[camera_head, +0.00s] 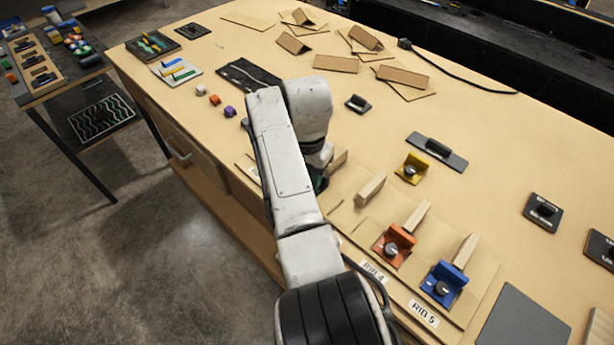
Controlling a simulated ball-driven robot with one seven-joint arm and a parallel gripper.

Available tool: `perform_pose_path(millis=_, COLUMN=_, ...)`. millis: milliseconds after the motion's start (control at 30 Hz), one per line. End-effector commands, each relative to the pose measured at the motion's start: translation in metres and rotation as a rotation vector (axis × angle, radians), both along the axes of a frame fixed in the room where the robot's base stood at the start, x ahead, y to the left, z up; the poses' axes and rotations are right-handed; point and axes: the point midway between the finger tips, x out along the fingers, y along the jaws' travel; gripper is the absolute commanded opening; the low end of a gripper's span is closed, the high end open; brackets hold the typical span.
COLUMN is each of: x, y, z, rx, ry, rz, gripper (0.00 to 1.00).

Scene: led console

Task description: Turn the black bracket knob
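I cannot make out a black bracket with a knob for certain; my white arm covers part of the bench's front edge, where one could be hidden. Three coloured brackets with grey knobs show: an orange one (394,246), a blue one (443,285) and a yellow one (412,168). The orange and blue ones sit at wooden ribs on the board behind the RIB-4 and RIB-5 labels. My gripper (319,184) points down behind my forearm near the ribs at left. Its fingers are hidden, so neither its opening nor any contact shows.
A small black part (357,103) and a dark plate with a raised black piece (437,151) lie on the wooden bench (480,120). Dark plates (543,212) are at right.

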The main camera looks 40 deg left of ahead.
Motion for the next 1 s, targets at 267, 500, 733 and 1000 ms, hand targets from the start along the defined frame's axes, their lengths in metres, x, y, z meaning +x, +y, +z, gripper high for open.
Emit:
perform_pose_path(millis=267, x=-0.003, y=-0.001, z=-0.005, rx=-0.005, ry=0.008, rz=0.001, gripper=0.53)
perform_pose_path(millis=500, x=-0.003, y=-0.001, z=0.002, rx=-0.004, ry=0.008, rz=0.002, gripper=0.53)
perform_pose_path(millis=733, x=-0.003, y=0.0, z=0.041, rx=-0.001, ry=0.007, rz=0.002, gripper=0.53)
perform_pose_path(millis=1000, x=-0.002, y=-0.001, z=0.087, rx=-0.003, ry=0.007, rz=0.001, gripper=0.53)
